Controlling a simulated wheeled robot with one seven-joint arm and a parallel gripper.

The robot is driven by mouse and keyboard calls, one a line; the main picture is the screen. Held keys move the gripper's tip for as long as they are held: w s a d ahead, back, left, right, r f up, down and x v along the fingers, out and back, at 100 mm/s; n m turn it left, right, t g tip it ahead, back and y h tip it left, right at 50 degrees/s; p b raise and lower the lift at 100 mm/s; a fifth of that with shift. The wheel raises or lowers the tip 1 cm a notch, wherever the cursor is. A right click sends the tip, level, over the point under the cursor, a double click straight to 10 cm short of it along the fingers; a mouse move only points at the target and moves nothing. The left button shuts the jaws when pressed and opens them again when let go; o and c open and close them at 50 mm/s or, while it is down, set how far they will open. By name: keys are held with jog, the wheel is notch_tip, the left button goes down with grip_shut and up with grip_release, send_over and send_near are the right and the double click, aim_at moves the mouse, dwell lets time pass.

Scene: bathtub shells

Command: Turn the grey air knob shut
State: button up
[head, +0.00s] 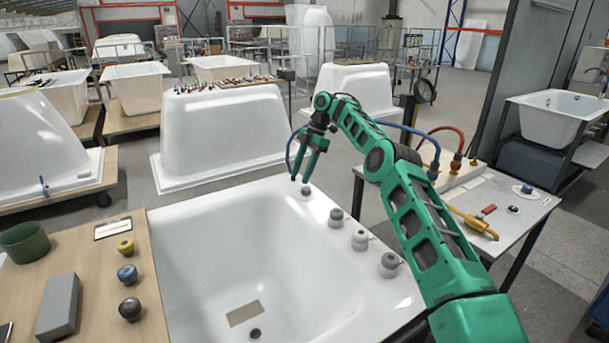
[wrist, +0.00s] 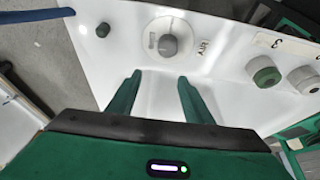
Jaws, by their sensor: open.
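The grey air knob (wrist: 168,45) sits on a round white base on the tub's rim, beside small dark lettering that I cannot read surely. In the head view the knob (head: 306,190) is the farthest in the row along the right rim. My gripper (head: 300,179) is open and empty, with its green fingers pointing down just over that far end. In the wrist view my gripper (wrist: 159,76) has its two fingertips apart and short of the knob in the picture. No contact shows. I cannot tell how far the knob is turned.
The white tub (head: 200,245) is hollow below. A wooden board (head: 75,275) lies left. A side table (head: 530,218) with hoses stands right, near my arm.

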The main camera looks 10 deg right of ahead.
jog(key=s+a+r, duration=0.5)
jog(key=a, duration=0.2)
jog(key=shift+a+r, duration=0.15)
jog(key=shift+a, duration=0.15)
